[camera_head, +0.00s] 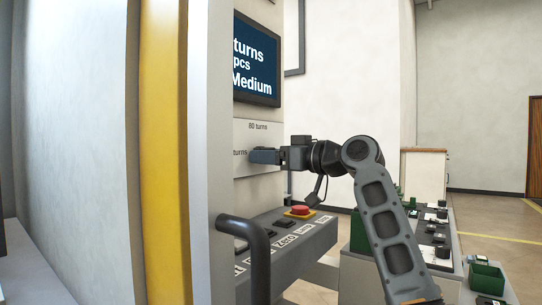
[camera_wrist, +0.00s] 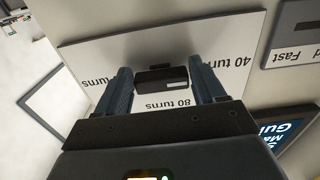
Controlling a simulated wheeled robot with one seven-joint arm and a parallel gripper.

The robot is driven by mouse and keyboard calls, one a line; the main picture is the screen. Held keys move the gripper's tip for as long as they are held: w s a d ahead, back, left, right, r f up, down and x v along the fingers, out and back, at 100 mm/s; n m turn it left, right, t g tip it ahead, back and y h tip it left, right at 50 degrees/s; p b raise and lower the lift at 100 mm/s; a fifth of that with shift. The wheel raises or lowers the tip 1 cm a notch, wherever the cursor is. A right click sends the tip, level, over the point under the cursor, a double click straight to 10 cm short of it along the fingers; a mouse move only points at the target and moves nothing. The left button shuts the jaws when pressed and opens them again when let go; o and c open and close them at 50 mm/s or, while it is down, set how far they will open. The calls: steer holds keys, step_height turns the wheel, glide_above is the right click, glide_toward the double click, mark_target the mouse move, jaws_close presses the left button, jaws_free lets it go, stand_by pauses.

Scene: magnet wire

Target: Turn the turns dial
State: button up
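The turns dial (camera_wrist: 162,76) shows in the wrist view as a dark knob with a light mark, on a white plate (camera_wrist: 105,52) that carries the labels "40 turns" and "80 turns". My gripper (camera_wrist: 160,68) is open, with one blue-grey finger on each side of the knob. Gaps show between the knob and both fingers. In the head view my gripper (camera_head: 258,156) reaches left to the labelled plate (camera_head: 243,134) on the machine's front, and its fingers hide the knob.
A screen (camera_head: 256,62) reading "turns", "pcs" and "Medium" is above the plate. Below is a ledge (camera_head: 322,232) with a red button (camera_head: 300,210) and labelled switches. A dark handle (camera_head: 260,262) stands in front. A "Fast" label (camera_wrist: 294,54) shows in the wrist view.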

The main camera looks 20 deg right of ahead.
steer(key=o, duration=0.3)
steer(key=shift+r, duration=0.15)
steer(key=shift+v, duration=3.9)
